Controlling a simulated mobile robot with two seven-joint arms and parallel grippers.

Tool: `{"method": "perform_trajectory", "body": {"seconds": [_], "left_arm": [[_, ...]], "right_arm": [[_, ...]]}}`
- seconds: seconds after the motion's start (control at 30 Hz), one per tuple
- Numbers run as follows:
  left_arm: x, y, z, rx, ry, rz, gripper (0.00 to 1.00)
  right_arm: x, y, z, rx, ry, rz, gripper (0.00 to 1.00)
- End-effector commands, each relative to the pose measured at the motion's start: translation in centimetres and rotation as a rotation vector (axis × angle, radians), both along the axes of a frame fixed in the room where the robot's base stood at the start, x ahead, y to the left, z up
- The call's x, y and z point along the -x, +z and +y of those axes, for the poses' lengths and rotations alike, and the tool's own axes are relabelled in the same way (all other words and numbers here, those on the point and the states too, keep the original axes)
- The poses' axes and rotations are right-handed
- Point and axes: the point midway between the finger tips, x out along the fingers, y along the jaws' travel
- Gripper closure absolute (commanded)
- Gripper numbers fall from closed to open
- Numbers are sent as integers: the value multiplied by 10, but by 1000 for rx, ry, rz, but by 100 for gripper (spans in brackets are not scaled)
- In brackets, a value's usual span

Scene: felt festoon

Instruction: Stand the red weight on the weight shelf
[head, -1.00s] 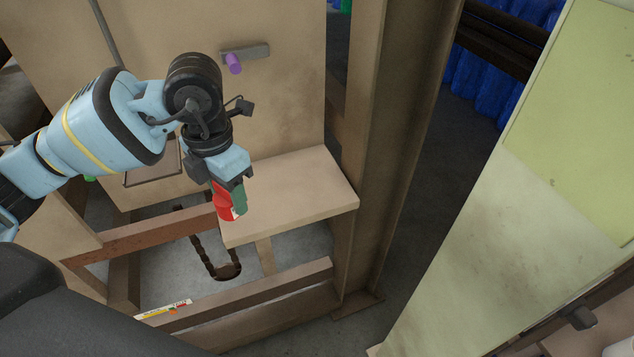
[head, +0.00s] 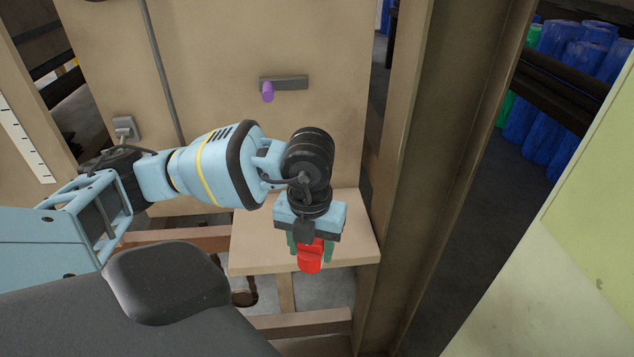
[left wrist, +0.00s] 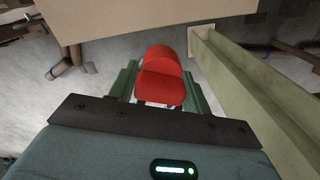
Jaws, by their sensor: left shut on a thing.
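The red weight (head: 310,258) is between the green fingers of my left gripper (head: 311,250), which is shut on it. In the head view the weight appears in front of the wooden weight shelf (head: 255,255), over its front part. I cannot tell whether it touches the shelf. The left wrist view shows the red weight (left wrist: 162,78) held between the fingers, with a tan board edge (left wrist: 150,18) beyond it. My right gripper is not in view.
A tall wooden panel (head: 225,70) with a purple peg (head: 267,92) stands behind the shelf. A brown steel post (head: 440,150) rises right beside the shelf. Pale green panels (head: 560,270) stand at the right. The visible shelf top around the gripper is bare.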

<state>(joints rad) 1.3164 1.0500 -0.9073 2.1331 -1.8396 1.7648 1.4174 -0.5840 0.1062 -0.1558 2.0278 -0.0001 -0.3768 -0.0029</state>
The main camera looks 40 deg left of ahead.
Motion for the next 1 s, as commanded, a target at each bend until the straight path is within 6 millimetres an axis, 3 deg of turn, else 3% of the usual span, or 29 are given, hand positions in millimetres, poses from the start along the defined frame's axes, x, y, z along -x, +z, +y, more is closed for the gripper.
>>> {"method": "perform_trajectory", "body": {"seconds": [0.6, 0.8, 1.0], "left_arm": [[-109, -10, 44, 1, 1, -2, 82], [-132, -12, 53, 0, -1, -1, 82], [-137, -13, 56, 0, -3, -2, 82]], "right_arm": [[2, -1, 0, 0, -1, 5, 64], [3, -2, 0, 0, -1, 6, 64], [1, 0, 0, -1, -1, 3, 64]]}}
